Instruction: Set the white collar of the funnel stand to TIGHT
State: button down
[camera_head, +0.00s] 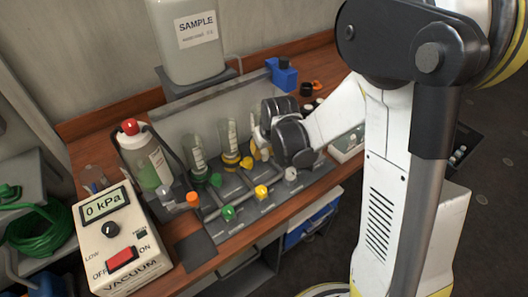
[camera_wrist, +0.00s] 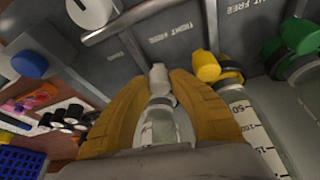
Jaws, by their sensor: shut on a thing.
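The white collar (camera_wrist: 160,77) of the funnel stand is between my gripper's yellow fingers (camera_wrist: 166,82) in the wrist view. My gripper is shut on it. The collar's white tab points up the picture, toward the panel with TIGHT and FREE printed on it. Clear glass (camera_wrist: 163,125) shows below the collar, between the fingers. In the head view my gripper (camera_head: 262,152) is at the right end of the stand (camera_head: 240,190) and hides the white collar. The yellow collar (camera_wrist: 206,66) and green collar (camera_wrist: 300,38) are beside it, untouched.
A white knob (camera_head: 291,174), yellow knob (camera_head: 262,191) and green knob (camera_head: 229,212) line the stand's front. A vacuum box (camera_head: 125,245) reading 0 kPa and a red-capped bottle (camera_head: 147,155) stand left. A SAMPLE container (camera_head: 190,45) is behind. Small parts (camera_wrist: 60,115) lie beside the stand.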

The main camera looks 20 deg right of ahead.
jog(key=shift+d+n+y+b, duration=0.3)
jog(key=shift+d+n+y, duration=0.3)
jog(key=shift+d+n, duration=0.6)
jog(key=n, duration=0.3)
jog(key=shift+w+d+g+y, duration=0.3)
jog(key=shift+d+y, duration=0.1)
jog(key=shift+w+d+n+g+y+b, duration=0.2)
jog(key=shift+w+d+n+y, duration=0.15)
jog(key=shift+n, duration=0.45)
jog(key=shift+w+d+n+g+y+b, duration=0.15)
jog(key=shift+d+n+g+y, duration=0.2)
jog(key=shift+n, duration=0.45)
jog(key=c, duration=1.4)
grip_release()
jog(key=shift+w, duration=0.1)
jog(key=shift+c, duration=0.2)
jog(key=v, duration=1.2)
